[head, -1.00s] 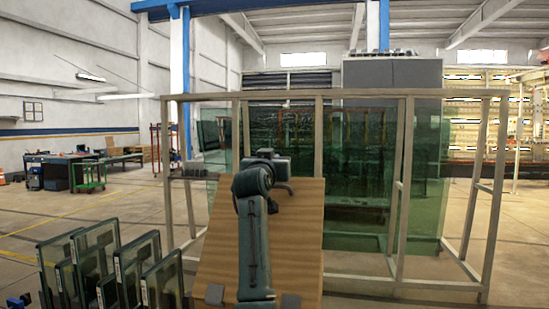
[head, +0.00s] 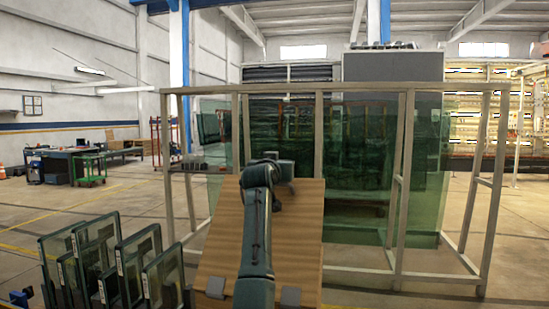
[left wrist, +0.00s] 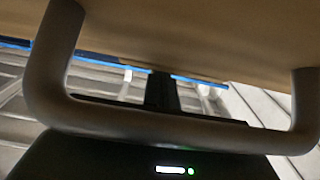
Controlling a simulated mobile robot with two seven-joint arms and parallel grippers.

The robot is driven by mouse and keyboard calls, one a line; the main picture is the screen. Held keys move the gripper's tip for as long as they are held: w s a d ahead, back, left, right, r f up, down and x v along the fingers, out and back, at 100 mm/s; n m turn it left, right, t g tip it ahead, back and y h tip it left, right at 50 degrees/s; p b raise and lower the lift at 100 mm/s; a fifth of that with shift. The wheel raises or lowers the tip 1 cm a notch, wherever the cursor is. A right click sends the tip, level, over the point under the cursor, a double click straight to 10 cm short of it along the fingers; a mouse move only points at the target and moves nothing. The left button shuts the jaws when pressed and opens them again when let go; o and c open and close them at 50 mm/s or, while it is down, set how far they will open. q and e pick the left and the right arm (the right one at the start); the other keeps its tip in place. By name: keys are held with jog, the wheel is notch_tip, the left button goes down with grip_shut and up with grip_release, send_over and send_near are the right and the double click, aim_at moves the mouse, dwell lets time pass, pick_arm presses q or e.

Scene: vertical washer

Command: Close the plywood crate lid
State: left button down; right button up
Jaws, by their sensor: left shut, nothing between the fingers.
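The plywood lid (head: 228,235) stands raised and tilted in the middle of the head view, with two grey hinge plates (head: 290,297) at its lower edge. The crate's body is not in view. My left arm reaches up in front of the lid. My left gripper (head: 284,169) is at the lid's top edge, its fingertips hidden in the head view. In the left wrist view a tan board surface, likely the lid (left wrist: 210,35), fills the top, close above the dark, shut fingers (left wrist: 162,92). A grey U-shaped bar crosses that view. I cannot tell whether the gripper touches the lid.
Several framed glass panes (head: 95,255) stand upright at the lower left, close to the lid. A grey metal frame (head: 400,175) with large green glass sheets stands behind the lid. A green cart (head: 89,167) is far left. Open floor lies to the left.

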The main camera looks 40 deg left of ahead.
pick_arm(q)
jog(key=w+a+f+g+h, duration=0.2)
jog(key=w+a+f+g, duration=0.2)
jog(key=w+f, duration=0.3)
jog(key=shift+w+f, duration=0.25)
jog(key=shift+f, duration=1.65)
jog(key=shift+a, duration=0.1)
